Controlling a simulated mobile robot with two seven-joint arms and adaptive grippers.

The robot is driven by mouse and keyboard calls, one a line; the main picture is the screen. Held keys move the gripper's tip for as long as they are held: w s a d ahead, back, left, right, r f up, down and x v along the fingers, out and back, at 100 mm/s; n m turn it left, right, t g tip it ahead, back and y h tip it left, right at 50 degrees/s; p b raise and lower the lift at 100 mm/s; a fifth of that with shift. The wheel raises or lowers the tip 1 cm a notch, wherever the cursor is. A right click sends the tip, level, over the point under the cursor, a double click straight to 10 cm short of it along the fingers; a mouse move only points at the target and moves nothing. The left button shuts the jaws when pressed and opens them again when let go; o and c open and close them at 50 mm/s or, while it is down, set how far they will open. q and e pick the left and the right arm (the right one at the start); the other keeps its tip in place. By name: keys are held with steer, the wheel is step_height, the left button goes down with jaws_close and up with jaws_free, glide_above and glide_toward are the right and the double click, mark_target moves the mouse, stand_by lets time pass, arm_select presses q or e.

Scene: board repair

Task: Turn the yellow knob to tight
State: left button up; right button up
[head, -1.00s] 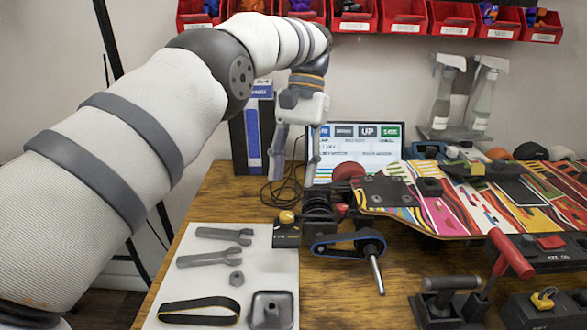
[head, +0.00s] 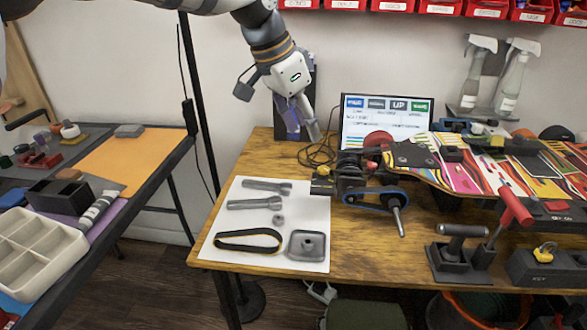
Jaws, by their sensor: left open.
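A small yellow knob (head: 323,171) sits on a dark block at the left end of the belt drive, at the right edge of the white mat. Its pointing direction is too small to read. Another yellow knob (head: 546,250) is on a black box at the table's front right. My left gripper (head: 303,138) is open and empty, fingers pointing down, above the back of the table. It is apart from the first knob, higher and slightly left of it in the picture. My right gripper is not in view.
The belt drive (head: 375,198) and skateboard deck (head: 470,164) stand right of the knob. A monitor (head: 386,117) stands behind. The white mat (head: 225,247) holds wrenches, a nut, a belt and a square part. A red-handled clamp (head: 515,206) stands at front right.

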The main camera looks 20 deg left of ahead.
mark_target(323, 169)
arm_select(q)
steer(key=b+x, duration=0.1)
steer(key=x, duration=1.1)
steer(key=shift+w+a, duration=0.1)
steer(key=shift+w, duration=0.05)
steer(key=shift+c, duration=0.4)
jaws_close()
